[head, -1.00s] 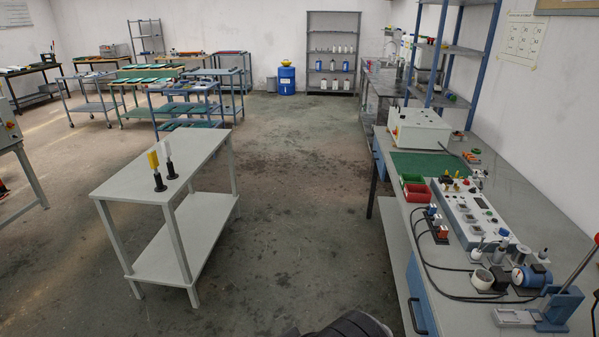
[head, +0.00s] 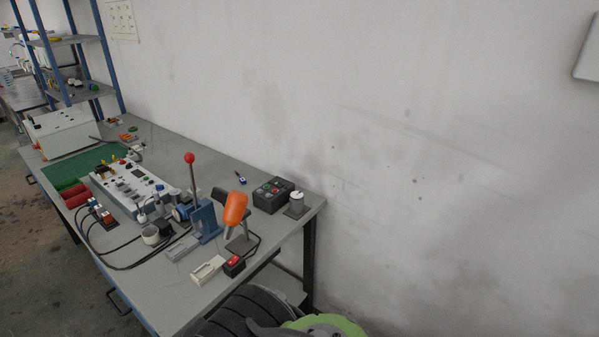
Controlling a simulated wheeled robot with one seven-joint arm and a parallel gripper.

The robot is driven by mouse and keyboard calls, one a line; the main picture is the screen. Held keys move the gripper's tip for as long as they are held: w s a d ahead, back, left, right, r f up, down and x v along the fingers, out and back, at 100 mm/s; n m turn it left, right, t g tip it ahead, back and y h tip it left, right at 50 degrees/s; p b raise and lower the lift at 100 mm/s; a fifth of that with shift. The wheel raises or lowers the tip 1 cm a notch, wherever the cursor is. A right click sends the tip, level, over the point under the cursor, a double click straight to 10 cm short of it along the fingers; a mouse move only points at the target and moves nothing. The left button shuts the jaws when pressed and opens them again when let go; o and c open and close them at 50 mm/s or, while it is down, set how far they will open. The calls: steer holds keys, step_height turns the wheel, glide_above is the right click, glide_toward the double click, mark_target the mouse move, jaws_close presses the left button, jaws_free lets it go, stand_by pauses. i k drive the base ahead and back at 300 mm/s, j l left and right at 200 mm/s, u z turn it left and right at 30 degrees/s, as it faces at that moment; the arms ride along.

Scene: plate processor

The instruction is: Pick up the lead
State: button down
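Black leads (head: 122,266) lie in loops along the front edge of the grey workbench. Their left ends run to small blue-and-white and red-and-white connectors (head: 107,219) beside the long white instrument panel (head: 128,188). Their right ends run toward the round white pot and dark block, where I cannot make out how they end. Another short dark cable curves by the red-topped switch box (head: 234,265). I cannot tell which one is the task's lead. Dark ribbed and green parts at the bottom edge look like my arm; my gripper's fingers do not show.
A blue press (head: 205,221) with a red-knobbed lever, an orange-headed device (head: 235,209) and a black button box (head: 272,195) stand on the bench's right half. A wall closes off the back.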

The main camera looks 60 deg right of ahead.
mark_target(242, 180)
steer(key=i+l+z, duration=0.15)
steer(key=l+z, duration=0.25)
steer(key=i+l+z, duration=0.5)
steer(key=z, duration=0.25)
steer(key=i+l+u, duration=0.1)
steer(key=l, duration=0.2)
steer(key=i+l+u, duration=0.15)
steer(key=i+l, duration=0.05)
steer(key=l, duration=0.1)
